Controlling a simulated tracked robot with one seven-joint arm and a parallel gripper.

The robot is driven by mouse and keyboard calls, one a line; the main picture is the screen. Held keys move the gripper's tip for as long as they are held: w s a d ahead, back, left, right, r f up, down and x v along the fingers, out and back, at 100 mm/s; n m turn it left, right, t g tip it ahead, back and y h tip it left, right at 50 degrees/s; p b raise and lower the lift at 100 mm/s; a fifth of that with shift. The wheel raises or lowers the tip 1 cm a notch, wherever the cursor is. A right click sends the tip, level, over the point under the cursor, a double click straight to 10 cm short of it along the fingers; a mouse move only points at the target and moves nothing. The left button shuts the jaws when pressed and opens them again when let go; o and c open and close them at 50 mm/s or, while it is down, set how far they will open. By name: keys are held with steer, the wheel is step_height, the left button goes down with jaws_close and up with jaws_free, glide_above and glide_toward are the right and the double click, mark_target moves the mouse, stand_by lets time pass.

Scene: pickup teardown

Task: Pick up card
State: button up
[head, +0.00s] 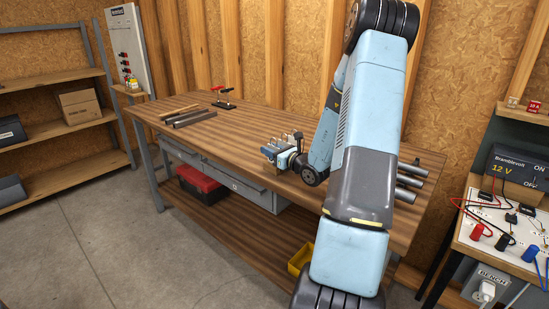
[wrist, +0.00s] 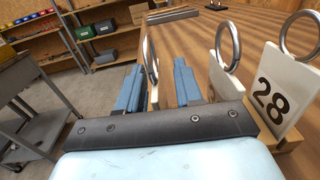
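Several white cards with metal rings on top stand in wooden holders on the workbench. In the wrist view, one thin card (wrist: 154,94) shows almost edge-on between the two blue fingers of my gripper (wrist: 157,85). The fingers are apart, with a visible gap beside the card, and its lower part is hidden by my gripper body. A second card (wrist: 218,75) stands just right of the right finger. A third card marked 28 (wrist: 280,90) stands farther right. In the head view, my gripper (head: 278,152) is low over the bench, and the cards are small there.
The wooden workbench (head: 230,125) has grey bars (head: 190,118) at its far left and grey pipes (head: 408,182) at right, partly behind my arm. A small red-handled clamp (head: 224,97) stands near the back. The bench's middle is clear. A power supply (head: 517,170) stands at right.

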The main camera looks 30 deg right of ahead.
steer(key=shift+w, duration=0.3)
steer(key=shift+a, duration=0.1)
jaws_close()
steer(key=shift+r, duration=0.1)
